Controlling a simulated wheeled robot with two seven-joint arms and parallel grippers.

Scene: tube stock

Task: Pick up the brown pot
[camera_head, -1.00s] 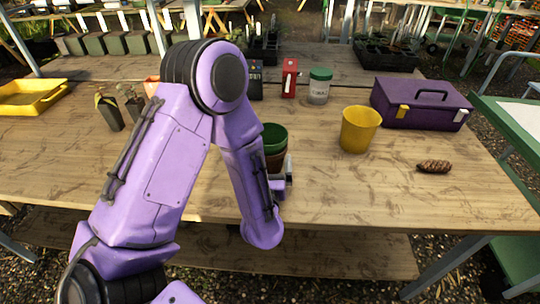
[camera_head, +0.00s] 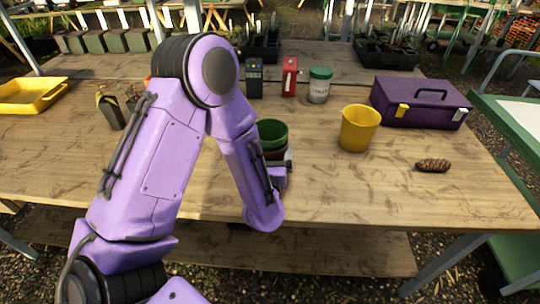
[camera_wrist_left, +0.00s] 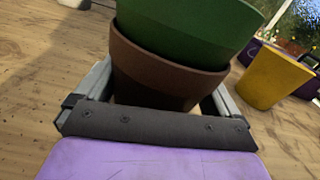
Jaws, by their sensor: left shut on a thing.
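The brown pot (camera_wrist_left: 155,78) stands in the left wrist view with a green pot (camera_wrist_left: 190,28) nested in its top. In the head view the green pot (camera_head: 273,134) shows beside my left forearm, and only a strip of the brown pot (camera_head: 275,154) shows below it. My left gripper (camera_wrist_left: 158,90) has one finger on each side of the brown pot and is shut on it. My arm hides much of the pot in the head view. My right gripper is not in view.
A yellow pot (camera_head: 358,130) stands to the right, with a pine cone (camera_head: 433,165) and a purple toolbox (camera_head: 420,103) beyond. A lidded jar (camera_head: 319,86) and a red box (camera_head: 289,77) stand behind. The wooden table (camera_head: 370,195) is clear in front of the yellow pot.

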